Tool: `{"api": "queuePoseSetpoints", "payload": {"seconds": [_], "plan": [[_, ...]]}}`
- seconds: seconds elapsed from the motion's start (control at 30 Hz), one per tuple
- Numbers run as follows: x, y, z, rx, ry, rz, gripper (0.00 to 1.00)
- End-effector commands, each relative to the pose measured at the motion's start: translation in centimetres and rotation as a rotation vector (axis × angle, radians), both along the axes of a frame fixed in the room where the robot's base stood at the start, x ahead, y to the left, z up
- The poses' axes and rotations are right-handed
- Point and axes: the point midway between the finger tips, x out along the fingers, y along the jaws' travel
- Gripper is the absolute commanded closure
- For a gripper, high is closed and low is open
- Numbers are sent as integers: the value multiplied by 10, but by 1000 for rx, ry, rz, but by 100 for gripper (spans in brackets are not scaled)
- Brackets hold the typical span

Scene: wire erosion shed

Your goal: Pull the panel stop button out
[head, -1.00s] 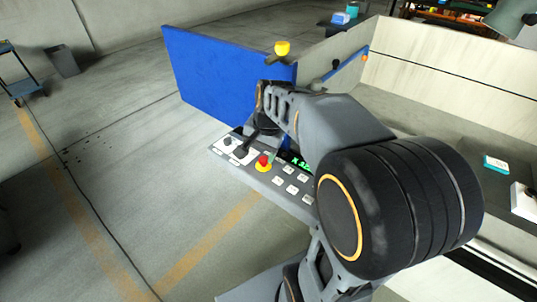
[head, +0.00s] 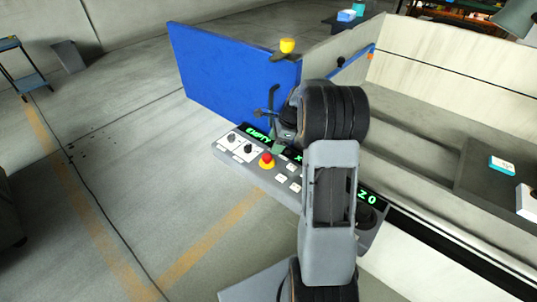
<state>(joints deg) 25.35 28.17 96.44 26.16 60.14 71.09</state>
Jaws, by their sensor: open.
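The panel stop button (head: 267,160) is a red mushroom head on a yellow ring, on the sloped grey control panel (head: 262,182). It is in full view, with nothing touching it. I cannot tell from here whether it is pressed in or out. My gripper (head: 268,116) is above and behind the button, near the panel's back edge and the blue door. It is open and apart from the button. My arm hides the right part of the panel.
Green display text shows along the panel's back. A blue door (head: 235,80) stands close behind. The floor in front is clear.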

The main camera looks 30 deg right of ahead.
Motion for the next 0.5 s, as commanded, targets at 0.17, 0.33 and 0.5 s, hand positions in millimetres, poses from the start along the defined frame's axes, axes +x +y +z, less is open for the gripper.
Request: {"api": "queuePoseSetpoints", "payload": {"seconds": [0.17,0.33,0.5], "plan": [[4,12,-29,1,4,3,34],[6,19,-48,0,2,3,34],[8,22,-57,-1,0,2,34]]}}
